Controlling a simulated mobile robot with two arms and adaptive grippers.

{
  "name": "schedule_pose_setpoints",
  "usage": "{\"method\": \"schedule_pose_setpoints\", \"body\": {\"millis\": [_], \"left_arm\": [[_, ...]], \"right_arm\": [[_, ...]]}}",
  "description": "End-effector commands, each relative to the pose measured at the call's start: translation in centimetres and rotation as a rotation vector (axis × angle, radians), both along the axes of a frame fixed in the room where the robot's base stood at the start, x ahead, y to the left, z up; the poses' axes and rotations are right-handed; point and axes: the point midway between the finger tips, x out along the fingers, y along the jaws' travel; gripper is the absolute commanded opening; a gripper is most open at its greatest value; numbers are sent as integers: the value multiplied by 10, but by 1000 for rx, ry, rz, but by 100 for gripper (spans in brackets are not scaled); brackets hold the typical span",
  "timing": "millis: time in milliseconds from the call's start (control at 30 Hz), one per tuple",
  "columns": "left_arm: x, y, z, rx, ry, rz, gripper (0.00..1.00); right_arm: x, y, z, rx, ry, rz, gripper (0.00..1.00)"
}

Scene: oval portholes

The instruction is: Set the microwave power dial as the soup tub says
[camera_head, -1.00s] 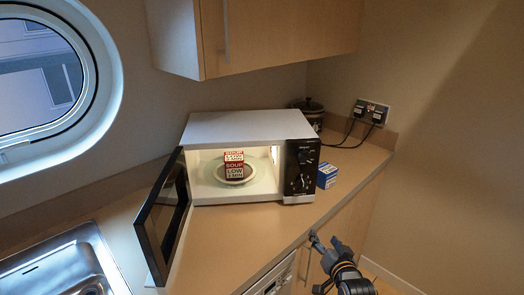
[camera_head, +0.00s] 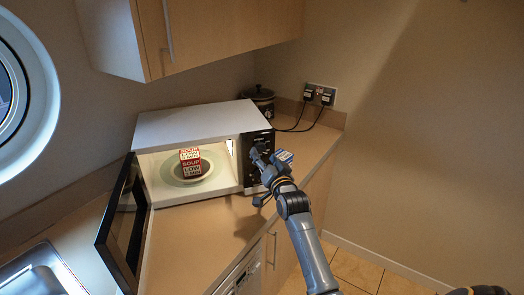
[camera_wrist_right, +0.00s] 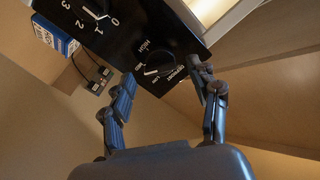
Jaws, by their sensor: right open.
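The soup tub (camera_head: 190,163), with a red and white label, stands on the plate inside the open, lit microwave (camera_head: 190,123). Its label reads SOUP; in the earlier head view LOW shows under it. The black control panel (camera_head: 259,142) is partly hidden behind my right gripper (camera_head: 260,174). In the right wrist view the power dial (camera_wrist_right: 161,66) has HIGH, LOW and DEFROST around it. Its white mark points left near LOW; the exact setting is unclear. My right gripper (camera_wrist_right: 161,70) is open, its fingertips on either side of the dial; contact cannot be told.
The open microwave door (camera_head: 124,225) stands out at the left. A blue and white box (camera_head: 284,157) is beside the panel. A second, numbered dial (camera_wrist_right: 95,12) is near the power dial. A dark pot (camera_head: 259,99) and plugged sockets (camera_head: 319,94) are behind. The sink (camera_head: 40,272) is front left.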

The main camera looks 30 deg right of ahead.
Motion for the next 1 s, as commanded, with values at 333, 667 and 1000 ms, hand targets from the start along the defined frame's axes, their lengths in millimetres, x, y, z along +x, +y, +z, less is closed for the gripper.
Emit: {"method": "schedule_pose_setpoints", "body": {"millis": [333, 667, 1000], "left_arm": [[0, 2, 6, 2, 1, -1, 100], [0, 3, 5, 4, 0, -2, 100], [0, 3, 5, 4, 0, -2, 100]], "right_arm": [[25, -7, 0, 0, 0, 0, 61], [25, -7, -1, 0, 0, 0, 44], [25, -7, -1, -3, 2, 1, 6]]}}
